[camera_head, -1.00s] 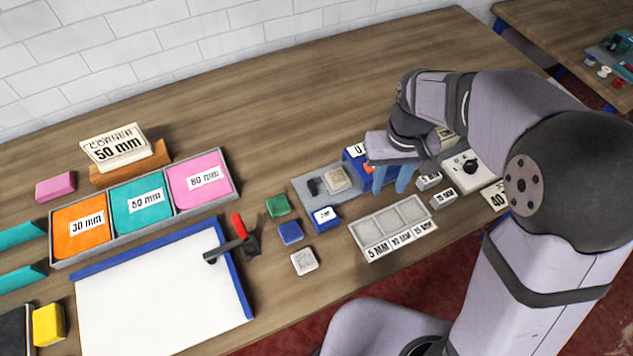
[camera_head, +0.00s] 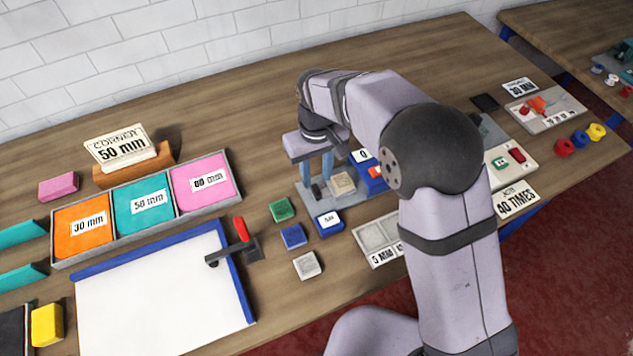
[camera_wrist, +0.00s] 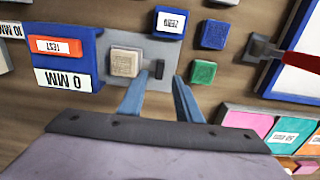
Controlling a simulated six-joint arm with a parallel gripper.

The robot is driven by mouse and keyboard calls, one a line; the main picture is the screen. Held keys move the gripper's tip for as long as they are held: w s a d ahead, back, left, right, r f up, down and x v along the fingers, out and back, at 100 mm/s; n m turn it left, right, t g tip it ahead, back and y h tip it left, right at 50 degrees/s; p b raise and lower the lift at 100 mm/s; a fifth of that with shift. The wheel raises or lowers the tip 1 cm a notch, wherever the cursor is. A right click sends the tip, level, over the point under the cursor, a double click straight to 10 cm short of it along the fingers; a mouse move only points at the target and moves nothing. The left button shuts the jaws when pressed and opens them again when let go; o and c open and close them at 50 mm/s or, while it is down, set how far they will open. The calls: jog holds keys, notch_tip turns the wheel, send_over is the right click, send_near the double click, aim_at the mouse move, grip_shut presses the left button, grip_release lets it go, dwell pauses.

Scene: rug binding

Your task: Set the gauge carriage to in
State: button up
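The gauge is a grey plate (camera_head: 346,204) with a beige textured block (camera_head: 342,184), a small black upright post (camera_head: 316,191) and a blue box (camera_head: 368,167) at its right end. In the wrist view the box (camera_wrist: 92,58) carries an orange TEST button (camera_wrist: 57,46) and a "0 MM" display (camera_wrist: 64,80). I take the black post (camera_wrist: 159,69) as the carriage handle; this is not certain. My gripper (camera_head: 317,178) points down over the plate's left end, fingers apart, with the post in line with the gap between them. I cannot tell whether either finger touches it.
A blue labelled block (camera_head: 329,222) sits close in front of the plate. Green (camera_head: 281,209), blue (camera_head: 292,235) and grey (camera_head: 307,264) blocks lie to its left. A red-handled clamp (camera_head: 240,229) stands by the white board (camera_head: 150,290). The table behind the gauge is clear.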

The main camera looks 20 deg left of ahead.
aim_at(317, 189)
jog(key=shift+f+p, duration=0.7)
jog(key=shift+f, duration=1.7)
jog(key=shift+d, duration=0.1)
grip_shut()
